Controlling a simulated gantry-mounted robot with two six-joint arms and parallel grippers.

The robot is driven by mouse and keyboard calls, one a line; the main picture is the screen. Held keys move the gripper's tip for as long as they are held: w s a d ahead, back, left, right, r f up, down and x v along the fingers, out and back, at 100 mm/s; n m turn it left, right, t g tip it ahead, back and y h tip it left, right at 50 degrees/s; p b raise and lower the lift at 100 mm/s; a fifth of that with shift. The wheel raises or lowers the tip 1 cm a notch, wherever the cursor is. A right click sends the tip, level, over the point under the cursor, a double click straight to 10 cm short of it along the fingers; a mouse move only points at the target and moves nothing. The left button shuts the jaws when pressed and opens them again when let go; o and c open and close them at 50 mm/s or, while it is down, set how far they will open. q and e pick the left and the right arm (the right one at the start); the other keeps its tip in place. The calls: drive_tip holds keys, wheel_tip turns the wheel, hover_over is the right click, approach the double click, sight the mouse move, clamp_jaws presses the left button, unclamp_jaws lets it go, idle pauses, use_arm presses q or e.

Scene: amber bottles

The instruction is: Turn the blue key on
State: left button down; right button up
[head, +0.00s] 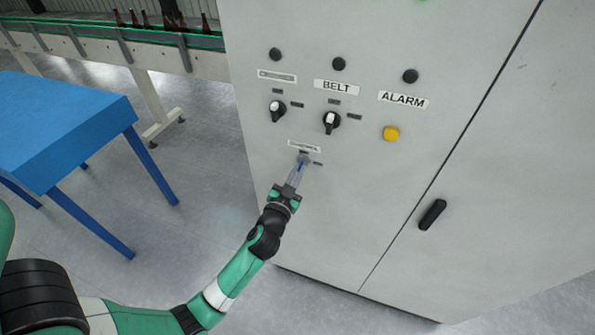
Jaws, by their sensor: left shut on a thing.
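The blue key (301,163) sits in the grey cabinet front, under a small label below the row of knobs. Only a small blue part of it shows between my fingers. My left gripper (298,169) reaches up to it from below and is shut on it. Small marking plates sit above and to the right of the key. The key's exact angle is hard to tell. My right gripper is not in view.
The cabinet (330,225) carries two black knobs (277,110) (331,122), a yellow button (391,133) and a black door handle (432,214). A blue table (65,115) stands at left. A conveyor (120,45) with brown bottles runs behind.

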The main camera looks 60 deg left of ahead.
use_arm(q)
drive_tip(key=shift+w+m+p, duration=0.1)
drive_tip(key=shift+m+p, duration=1.35)
drive_tip(key=shift+m, duration=5.65)
drive_tip(key=c, duration=1)
unclamp_jaws()
drive_tip(key=shift+f, duration=0.1)
